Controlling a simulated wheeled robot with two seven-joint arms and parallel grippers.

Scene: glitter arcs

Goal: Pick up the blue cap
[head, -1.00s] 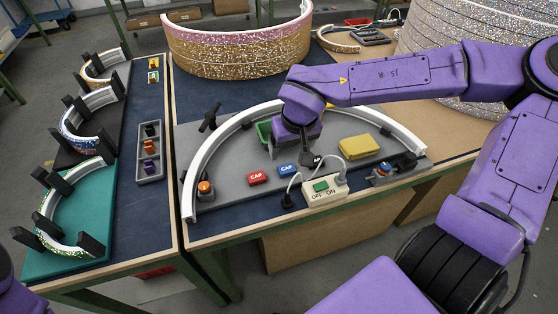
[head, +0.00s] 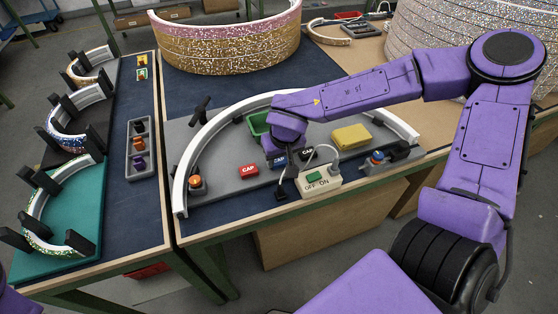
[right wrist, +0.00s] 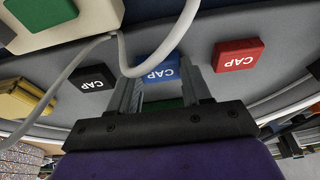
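The blue cap (head: 279,161) lies on the grey board, partly hidden under my right gripper (head: 283,157) in the head view. In the right wrist view the blue cap (right wrist: 160,70) shows between and just beyond the two fingertips of my right gripper (right wrist: 158,78). The fingers are apart, with nothing held between them; whether they touch the cap I cannot tell. A red cap (head: 249,170) lies to the left of it and a black cap (head: 307,153) to the right in the head view. My left gripper is out of view.
A white OFF/ON switch box (head: 319,181) stands close in front of the caps; its white cable (right wrist: 160,60) loops across the right wrist view near the fingers.

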